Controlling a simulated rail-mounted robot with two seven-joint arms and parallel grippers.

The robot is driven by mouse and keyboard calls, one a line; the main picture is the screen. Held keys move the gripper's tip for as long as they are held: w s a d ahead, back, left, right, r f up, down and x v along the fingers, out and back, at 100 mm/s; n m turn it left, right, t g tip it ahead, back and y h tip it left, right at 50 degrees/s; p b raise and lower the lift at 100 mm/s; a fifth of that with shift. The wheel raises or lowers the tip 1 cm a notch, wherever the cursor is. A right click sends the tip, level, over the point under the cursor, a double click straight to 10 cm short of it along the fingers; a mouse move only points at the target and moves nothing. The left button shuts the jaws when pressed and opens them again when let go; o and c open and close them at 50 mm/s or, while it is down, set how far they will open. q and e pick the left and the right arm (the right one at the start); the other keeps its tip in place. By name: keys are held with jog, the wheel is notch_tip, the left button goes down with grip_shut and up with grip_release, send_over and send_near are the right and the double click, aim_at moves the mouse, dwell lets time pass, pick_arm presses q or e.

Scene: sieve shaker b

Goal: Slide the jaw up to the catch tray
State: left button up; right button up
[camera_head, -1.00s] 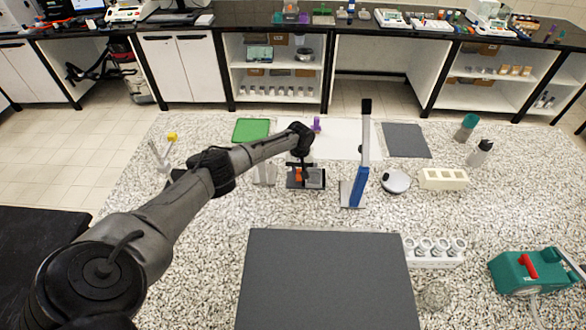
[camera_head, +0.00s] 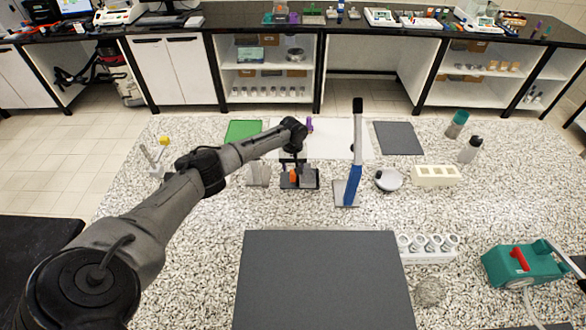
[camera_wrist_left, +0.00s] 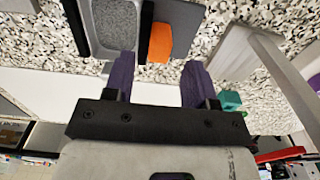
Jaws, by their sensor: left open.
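The catch tray is probably the grey rounded tray (camera_wrist_left: 116,28) on a dark base in the left wrist view, beside an orange block (camera_wrist_left: 160,42). In the head view, the small dark-based unit (camera_head: 299,180) with orange and grey parts stands mid-table, just below my left wrist. My left gripper (camera_wrist_left: 158,78) has two purple fingers, spread apart with nothing between them. The tray and orange block lie just beyond the fingertips; I see no clear contact. My right gripper is not seen.
A pale upright stand (camera_wrist_left: 245,50) is close to the right finger in the wrist view. A blue-handled upright tool (camera_head: 353,185) stands right of the unit in the head view. A white mat (camera_head: 340,140) lies behind. A large dark board (camera_head: 325,280) lies in front.

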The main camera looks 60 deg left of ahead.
aim_at(293, 171)
pick_arm(q)
notch_tip(293, 171, up, 12)
jog(key=shift+f, duration=0.15)
dwell(0.4)
dwell(0.5)
